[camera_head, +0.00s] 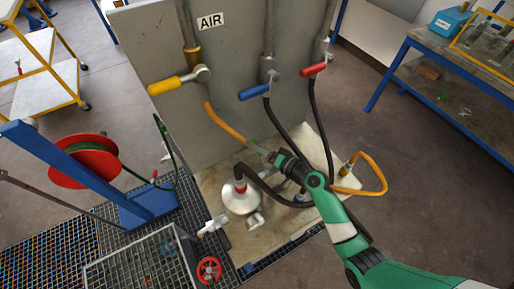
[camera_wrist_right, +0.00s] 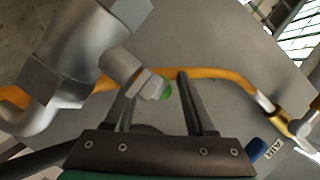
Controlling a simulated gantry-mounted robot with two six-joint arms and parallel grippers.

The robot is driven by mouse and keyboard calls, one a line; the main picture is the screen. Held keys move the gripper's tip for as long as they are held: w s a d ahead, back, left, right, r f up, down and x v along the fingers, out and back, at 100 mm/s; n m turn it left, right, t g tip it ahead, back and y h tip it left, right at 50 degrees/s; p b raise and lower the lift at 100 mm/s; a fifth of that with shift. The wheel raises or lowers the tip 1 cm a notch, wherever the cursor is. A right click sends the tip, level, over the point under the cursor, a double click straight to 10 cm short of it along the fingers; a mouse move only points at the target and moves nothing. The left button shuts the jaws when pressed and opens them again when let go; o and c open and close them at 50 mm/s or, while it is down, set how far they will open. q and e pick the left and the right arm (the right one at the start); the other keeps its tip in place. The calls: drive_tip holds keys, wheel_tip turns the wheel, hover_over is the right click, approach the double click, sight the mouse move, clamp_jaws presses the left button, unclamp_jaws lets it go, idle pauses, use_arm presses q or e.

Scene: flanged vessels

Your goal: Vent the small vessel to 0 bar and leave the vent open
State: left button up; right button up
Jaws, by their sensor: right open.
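My right gripper (camera_head: 268,153) is in front of the grey panel, its fingers apart. In the right wrist view the open fingers (camera_wrist_right: 158,84) stand on either side of a metal fitting (camera_wrist_right: 148,84) with a green tip (camera_wrist_right: 166,92); I cannot tell whether they touch it. The fitting comes off a bulky metal body (camera_wrist_right: 72,58) at the left. In the head view a silver domed vessel (camera_head: 238,203) with a red-banded neck stands on the pale base, below and left of the gripper. I see no readable pressure gauge. My left gripper is not in view.
The panel (camera_head: 225,75) carries yellow (camera_head: 172,85), blue (camera_head: 254,92) and red (camera_head: 313,69) levers. Orange (camera_head: 230,128) and black (camera_head: 318,125) hoses hang around my right arm. A red handwheel (camera_head: 208,270) and wire basket (camera_head: 140,268) are at the front left.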

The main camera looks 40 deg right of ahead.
drive_tip(key=shift+c, duration=0.2)
clamp_jaws()
idle(1.3)
